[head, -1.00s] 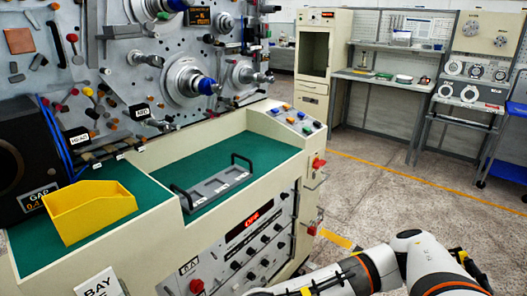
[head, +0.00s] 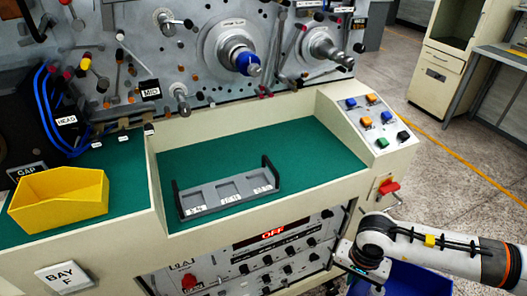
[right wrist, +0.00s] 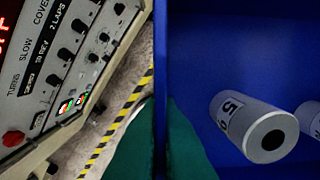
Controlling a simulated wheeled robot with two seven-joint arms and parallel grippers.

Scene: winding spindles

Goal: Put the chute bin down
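A blue bin (head: 415,284) shows at the bottom right of the head view, under my right gripper (head: 362,268). In the right wrist view the bin's wall (right wrist: 160,60) runs upright between my two green fingers (right wrist: 162,145), which are shut on it. Inside the bin (right wrist: 240,45) lie a white cylinder (right wrist: 245,128) marked with a number and part of a second one (right wrist: 312,120). The bin is beside the machine's front panel; its underside is hidden. My left gripper is not in view.
A yellow bin (head: 60,205) and a grey slotted tray with black handles (head: 228,190) stand on the machine's green ledge (head: 310,150). A button panel (head: 375,122) and red switch (head: 388,187) are at its right end. Open floor (head: 450,150) lies right.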

